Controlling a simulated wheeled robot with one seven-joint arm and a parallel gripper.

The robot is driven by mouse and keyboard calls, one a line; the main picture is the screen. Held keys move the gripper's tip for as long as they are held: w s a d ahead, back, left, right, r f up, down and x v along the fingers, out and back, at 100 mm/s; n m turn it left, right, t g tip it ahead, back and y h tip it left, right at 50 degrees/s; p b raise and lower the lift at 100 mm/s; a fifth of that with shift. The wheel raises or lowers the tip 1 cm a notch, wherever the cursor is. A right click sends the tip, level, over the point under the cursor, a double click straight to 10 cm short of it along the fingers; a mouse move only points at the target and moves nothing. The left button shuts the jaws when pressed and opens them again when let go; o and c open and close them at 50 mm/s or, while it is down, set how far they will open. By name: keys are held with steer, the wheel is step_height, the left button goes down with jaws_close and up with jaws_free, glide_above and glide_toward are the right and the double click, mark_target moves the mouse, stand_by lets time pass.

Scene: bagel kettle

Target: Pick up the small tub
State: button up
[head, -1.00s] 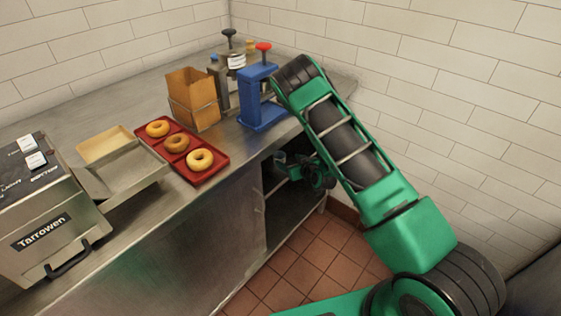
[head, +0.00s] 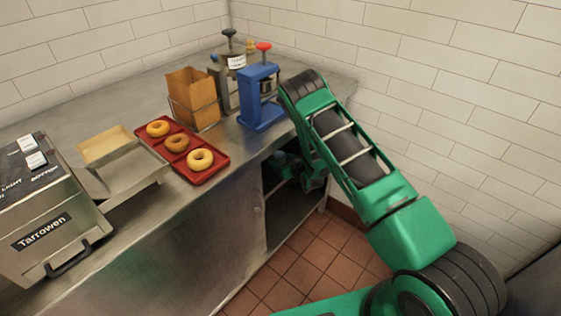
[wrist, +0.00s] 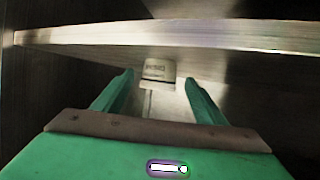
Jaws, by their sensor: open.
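A small pale tub (wrist: 158,69) with a printed label shows in the wrist view, inside the open compartment under the counter. It lies ahead of my gripper (wrist: 159,78), in line with the gap between the two green fingers. The fingers are apart, with nothing clamped between them. Whether the fingertips reach beside the tub is hard to tell. In the head view my gripper (head: 289,166) is partly inside the dark compartment, and the tub is hidden there.
A metal shelf edge (wrist: 230,35) crosses the wrist view just above the tub. The compartment (head: 292,205) is open at the front. On the counter stand a blue press (head: 260,98), a red tray (head: 210,174) of doughnuts and a Tarrowen machine (head: 45,215).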

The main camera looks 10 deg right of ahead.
mark_target(277, 156)
steer(key=shift+x, duration=1.85)
steer(key=shift+d, duration=0.1)
steer(key=c, duration=1.1)
steer(key=shift+o, duration=0.2)
